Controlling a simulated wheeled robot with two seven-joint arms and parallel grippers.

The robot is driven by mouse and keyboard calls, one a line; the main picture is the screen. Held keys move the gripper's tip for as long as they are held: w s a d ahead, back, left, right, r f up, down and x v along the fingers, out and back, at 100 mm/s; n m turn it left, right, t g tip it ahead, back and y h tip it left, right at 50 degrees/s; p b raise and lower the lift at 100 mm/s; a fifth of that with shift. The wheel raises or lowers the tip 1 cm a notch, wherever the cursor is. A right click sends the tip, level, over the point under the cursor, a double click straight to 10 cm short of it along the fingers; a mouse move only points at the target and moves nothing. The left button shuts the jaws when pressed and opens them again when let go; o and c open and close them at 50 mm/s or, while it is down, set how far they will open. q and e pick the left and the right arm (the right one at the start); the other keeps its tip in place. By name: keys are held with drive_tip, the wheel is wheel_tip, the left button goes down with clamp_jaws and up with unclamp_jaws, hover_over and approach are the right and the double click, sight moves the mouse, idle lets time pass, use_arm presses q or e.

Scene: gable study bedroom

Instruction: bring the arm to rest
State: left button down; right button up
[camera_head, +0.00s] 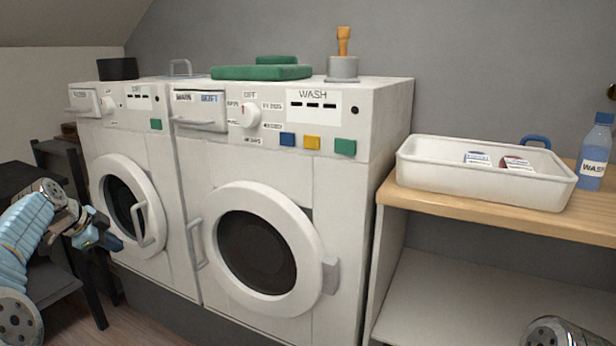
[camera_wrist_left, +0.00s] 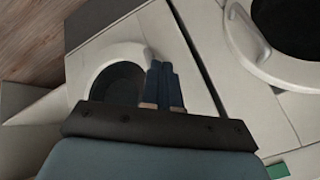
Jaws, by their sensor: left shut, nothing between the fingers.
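My left arm (camera_head: 28,235) comes in from the left in the head view. Its gripper (camera_head: 116,243) is in front of the left washing machine (camera_head: 178,245), near the lower left of that machine's round door (camera_head: 150,200). The left gripper is shut and holds nothing. In the left wrist view the two dark blue fingers (camera_wrist_left: 162,82) are side by side, over a white machine front with a round door (camera_wrist_left: 108,70). My right gripper is out of view; a small grey rounded part shows at the bottom right corner of the head view.
A larger machine (camera_head: 335,200) stands to the right, its door shut. A wooden shelf top (camera_head: 480,212) holds a white tray (camera_head: 485,184) and a wash bottle (camera_head: 594,152). Folded green cloth (camera_head: 262,72) and a grey pot (camera_head: 342,68) sit on top. A dark chair (camera_head: 90,275) stands close behind the left arm.

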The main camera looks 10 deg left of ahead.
use_arm(q)
drive_tip(key=w+d+f+n+g+h, duration=0.1)
drive_tip(key=w+d+f+n, duration=0.1)
drive_tip(key=d+f, duration=0.45)
drive_tip(key=w+d+f+n, duration=0.15)
drive_tip(key=d+f, duration=0.25)
drive_tip(key=f, duration=0.5)
drive_tip(key=s+d+f+n+g, duration=0.2)
drive_tip(key=d+f+n, duration=0.1)
drive_tip(key=d+f, duration=1.15)
drive_tip(key=s+d+f+n+g+h, duration=0.1)
drive_tip(key=s+d+f+n, duration=0.1)
drive_tip(key=s+d+f, duration=0.65)
drive_tip(key=s+d+f+n+g, duration=0.1)
drive_tip(key=s+d+f+n, duration=0.1)
drive_tip(key=s+d, duration=0.4)
drive_tip(key=s+d+f+n+g, duration=0.1)
drive_tip(key=s+d, duration=0.5)
drive_tip(key=s, duration=0.9)
wheel_tip(320, 180, down, 2)
drive_tip(key=shift+s+d+f+n, duration=0.15)
drive_tip(key=shift+d+f+n, duration=0.15)
drive_tip(key=shift+n, duration=0.25)
drive_tip(key=c, duration=1.8)
unclamp_jaws()
drive_tip(key=shift+c, duration=0.2)
